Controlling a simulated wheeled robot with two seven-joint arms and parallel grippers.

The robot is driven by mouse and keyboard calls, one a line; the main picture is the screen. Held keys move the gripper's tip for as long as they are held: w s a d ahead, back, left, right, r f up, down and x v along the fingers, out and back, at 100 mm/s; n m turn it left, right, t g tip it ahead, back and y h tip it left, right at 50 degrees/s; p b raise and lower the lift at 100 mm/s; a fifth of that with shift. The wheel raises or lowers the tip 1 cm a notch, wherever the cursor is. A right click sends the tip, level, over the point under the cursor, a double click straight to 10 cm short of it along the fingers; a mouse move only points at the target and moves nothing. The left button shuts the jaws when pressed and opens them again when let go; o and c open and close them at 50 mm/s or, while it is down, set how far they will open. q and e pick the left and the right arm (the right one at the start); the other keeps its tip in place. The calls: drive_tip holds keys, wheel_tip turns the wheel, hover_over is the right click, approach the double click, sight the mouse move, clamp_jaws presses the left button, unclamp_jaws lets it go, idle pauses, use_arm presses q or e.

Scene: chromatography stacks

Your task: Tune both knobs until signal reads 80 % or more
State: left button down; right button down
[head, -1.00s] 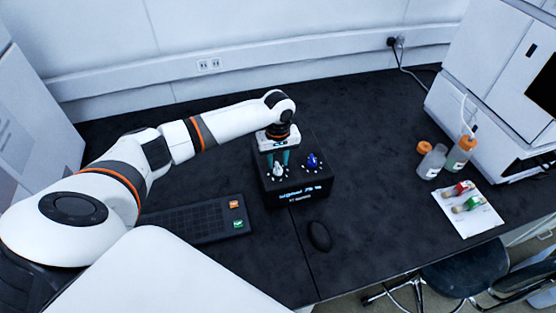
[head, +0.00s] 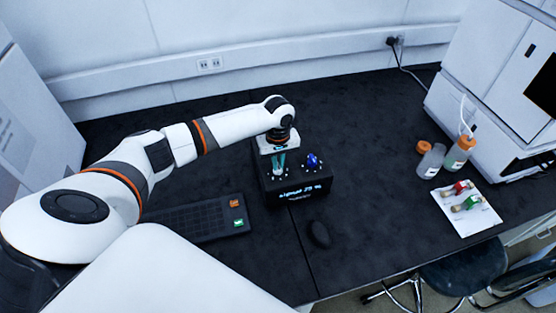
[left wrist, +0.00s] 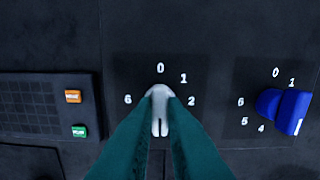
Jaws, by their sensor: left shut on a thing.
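The black tuning box (head: 268,189) sits on the bench. Its front display (head: 301,190) is lit with a "signal" line, but the number is too small to read surely. The white knob (left wrist: 160,110) is on the left of the box's top, with digits 0, 1, 2 and 6 visible around it. My left gripper (head: 278,165) points down over this knob, its teal fingers closed on both sides of it. The fingers hide the lower digits. The blue knob (head: 314,160) stands to the right, untouched; its handle (left wrist: 287,108) extends rightward. My right gripper is out of view.
A dark keypad (head: 195,219) with orange and green keys lies left of the box. A black mouse (head: 318,234) lies in front. Bottles (head: 431,160) and a white sheet (head: 466,222) with vials are at the right. The bench behind the box is clear.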

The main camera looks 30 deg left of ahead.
use_arm(q)
drive_tip(key=n+p, duration=0.2)
drive_tip(key=p, duration=0.1)
drive_tip(key=n+p, duration=0.2)
drive_tip(key=p, duration=0.1)
drive_tip(key=n+p, duration=0.2)
drive_tip(key=p, duration=0.1)
drive_tip(key=shift+r, duration=0.25)
drive_tip(key=shift+f+n+p, duration=0.2)
drive_tip(key=shift+n+p, duration=1)
drive_tip(key=shift+n, duration=0.1)
drive_tip(key=c, duration=1.5)
unclamp_jaws()
